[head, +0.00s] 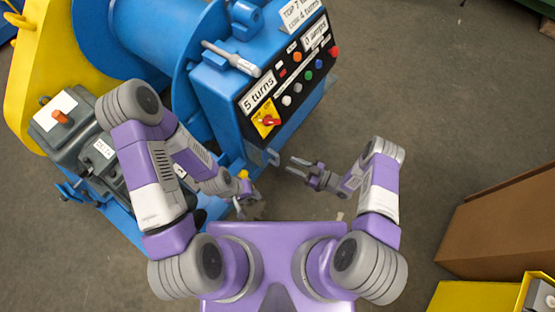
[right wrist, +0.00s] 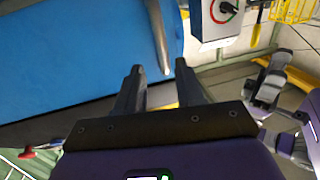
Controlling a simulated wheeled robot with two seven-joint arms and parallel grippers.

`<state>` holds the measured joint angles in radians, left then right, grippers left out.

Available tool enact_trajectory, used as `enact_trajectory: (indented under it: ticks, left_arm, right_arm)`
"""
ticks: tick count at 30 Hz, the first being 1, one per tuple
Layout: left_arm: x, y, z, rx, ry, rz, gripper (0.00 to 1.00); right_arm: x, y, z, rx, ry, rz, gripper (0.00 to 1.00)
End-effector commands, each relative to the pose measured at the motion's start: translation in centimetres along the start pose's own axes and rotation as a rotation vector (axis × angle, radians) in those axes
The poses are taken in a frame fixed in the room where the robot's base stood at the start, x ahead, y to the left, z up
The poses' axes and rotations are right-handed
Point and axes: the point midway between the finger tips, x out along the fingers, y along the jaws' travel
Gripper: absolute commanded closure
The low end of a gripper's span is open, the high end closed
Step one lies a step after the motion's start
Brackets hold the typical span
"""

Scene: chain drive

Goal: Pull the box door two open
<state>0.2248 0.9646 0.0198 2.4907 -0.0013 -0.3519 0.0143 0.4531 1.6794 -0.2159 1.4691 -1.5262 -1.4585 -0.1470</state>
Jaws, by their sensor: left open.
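The blue box (head: 222,92) stands upper centre in the head view, with a dark panel of buttons. A small grey handle (head: 273,157) is at its lower right edge. In the right wrist view a blue face (right wrist: 75,50) fills the upper left, with a grey metal bar (right wrist: 158,35) along it. My right gripper (head: 289,165) is open and empty, just right of the small handle. In the wrist view the bar's end lies between its fingertips (right wrist: 160,72); contact cannot be told. My left gripper (head: 250,208) is open, low beside the blue frame. No door marked two is readable.
A blue drum (head: 140,40) and yellow plate (head: 40,60) stand left. A brown carton (head: 500,230) and yellow bin (head: 470,297) are right. The floor (head: 420,100) between is clear.

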Motion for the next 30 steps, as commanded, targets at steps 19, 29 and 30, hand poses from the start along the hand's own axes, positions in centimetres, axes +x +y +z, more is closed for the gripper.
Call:
enact_trajectory:
  ticks: [19,29,30]
  left_arm:
    - [1.0,-0.4,-0.1,0.000,0.000,0.000,0.57]
    - [1.0,-0.4,-0.1,0.000,0.000,0.000,0.57]
    - [1.0,-0.4,-0.1,0.000,0.000,0.000,0.57]
  right_arm:
    - [7.3,-0.4,-0.1,-0.008,0.013,-0.016,0.63]
    - [7.4,-0.4,-0.1,-0.008,0.013,-0.015,0.72]
    - [7.4,-0.4,-0.1,-0.008,0.013,-0.015,0.78]
